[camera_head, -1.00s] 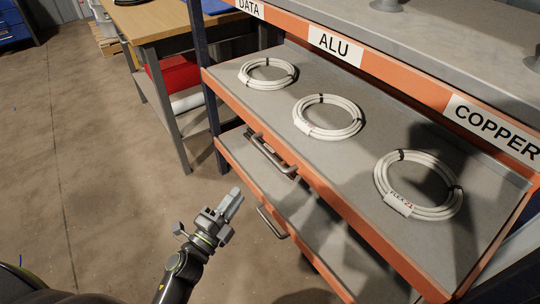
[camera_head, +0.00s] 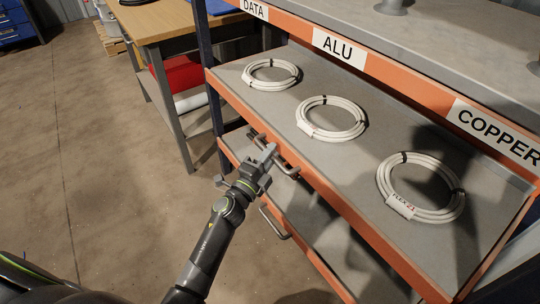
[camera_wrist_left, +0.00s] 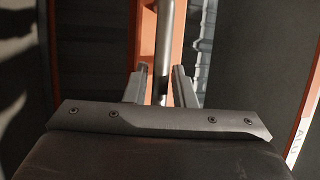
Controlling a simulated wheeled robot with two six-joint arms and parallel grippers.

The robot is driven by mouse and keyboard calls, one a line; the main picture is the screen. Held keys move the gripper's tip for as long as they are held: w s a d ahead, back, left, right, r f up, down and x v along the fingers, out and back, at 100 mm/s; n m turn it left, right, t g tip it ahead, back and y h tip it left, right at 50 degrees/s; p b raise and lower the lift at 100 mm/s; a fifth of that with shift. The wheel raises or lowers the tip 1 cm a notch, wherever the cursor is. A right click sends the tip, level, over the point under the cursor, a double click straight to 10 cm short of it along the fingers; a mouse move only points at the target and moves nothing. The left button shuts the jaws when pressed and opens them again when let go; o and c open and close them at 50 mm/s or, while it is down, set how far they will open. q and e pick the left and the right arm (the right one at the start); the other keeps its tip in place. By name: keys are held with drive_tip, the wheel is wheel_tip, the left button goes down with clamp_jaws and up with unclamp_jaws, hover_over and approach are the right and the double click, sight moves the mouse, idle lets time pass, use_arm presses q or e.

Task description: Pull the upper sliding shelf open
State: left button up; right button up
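The upper sliding shelf (camera_head: 330,152) is a grey tray with an orange front edge, holding three white cable coils. A grey bar handle (camera_head: 287,167) is fixed to its front edge. My left gripper (camera_head: 267,155) is at this handle, partly covering it. In the left wrist view, the handle bar (camera_wrist_left: 164,35) runs upright between the two fingers of my left gripper (camera_wrist_left: 160,76). The fingers are apart, with small gaps beside the bar. My right gripper is not in view.
A lower shelf with its own handle (camera_head: 274,224) lies below. Above is a fixed grey top (camera_head: 450,45) with an orange rail labelled DATA, ALU and COPPER. A wooden workbench (camera_head: 165,20) stands behind left. The floor left of the rack is clear.

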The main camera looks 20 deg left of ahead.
use_arm(q)
drive_tip(key=shift+c, duration=0.2)
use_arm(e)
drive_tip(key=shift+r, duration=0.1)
use_arm(q)
clamp_jaws()
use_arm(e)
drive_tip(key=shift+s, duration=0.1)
